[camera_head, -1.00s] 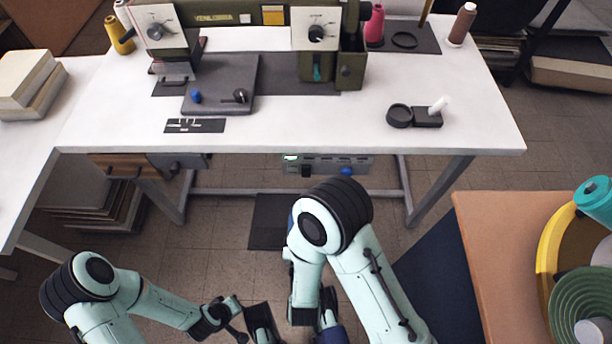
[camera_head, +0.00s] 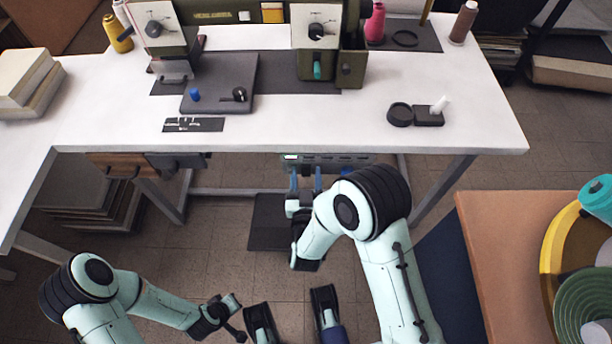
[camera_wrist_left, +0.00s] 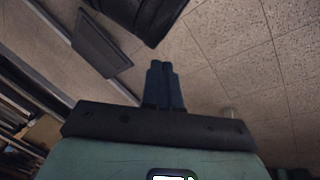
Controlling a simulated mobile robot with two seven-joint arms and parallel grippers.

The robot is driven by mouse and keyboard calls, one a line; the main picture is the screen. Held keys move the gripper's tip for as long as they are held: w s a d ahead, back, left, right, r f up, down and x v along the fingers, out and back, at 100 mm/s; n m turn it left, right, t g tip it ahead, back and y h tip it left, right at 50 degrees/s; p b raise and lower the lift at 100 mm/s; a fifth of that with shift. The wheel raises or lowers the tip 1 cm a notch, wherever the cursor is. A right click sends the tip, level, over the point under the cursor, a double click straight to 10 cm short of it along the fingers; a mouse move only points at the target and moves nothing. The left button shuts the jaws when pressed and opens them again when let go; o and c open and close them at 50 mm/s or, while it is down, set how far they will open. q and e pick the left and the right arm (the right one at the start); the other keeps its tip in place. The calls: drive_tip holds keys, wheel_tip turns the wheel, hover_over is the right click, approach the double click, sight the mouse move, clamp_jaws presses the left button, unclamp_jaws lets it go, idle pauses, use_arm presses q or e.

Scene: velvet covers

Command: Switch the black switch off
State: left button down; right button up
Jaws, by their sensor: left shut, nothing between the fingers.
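A grey control box (camera_head: 335,160) hangs under the table's front edge, with a small light (camera_head: 291,157) at its left end. In the earlier head view a small black part, perhaps the black switch, shows low on its front; my right gripper now hides that area. My right gripper (camera_head: 305,176) is in front of the box's left part, its two blue fingers apart. Contact cannot be told. My left gripper (camera_wrist_left: 164,80) is shut and empty over the floor in the left wrist view.
The white table (camera_head: 300,130) stands above the box. It carries a sewing machine (camera_head: 225,17), a grey plate (camera_head: 222,85) with a black knob (camera_head: 239,95), and a white lever (camera_head: 440,103) on a black base. A brown table (camera_head: 490,270) is at the right.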

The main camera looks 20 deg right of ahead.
clamp_jaws()
drive_tip(key=f+t+b, duration=0.1)
drive_tip(key=b, duration=0.1)
drive_tip(key=shift+f+b, duration=0.1)
drive_tip(key=shift+b, duration=0.3)
drive_tip(key=shift+s+t+h+b, duration=0.1)
drive_tip(key=shift+t+h+b, duration=0.2)
drive_tip(key=shift+t+b, duration=0.4)
use_arm(q)
drive_tip(key=s+a+f+g, duration=0.1)
drive_tip(key=s+f+g, duration=0.1)
drive_tip(key=s+f, duration=0.2)
wheel_tip(320, 180, down, 3)
drive_tip(key=shift+s+a+r+n, duration=0.15)
drive_tip(key=shift+s+a+n, duration=0.15)
drive_tip(key=shift+s+a, duration=0.1)
use_arm(e)
drive_tip(key=shift+o, duration=0.6)
unclamp_jaws()
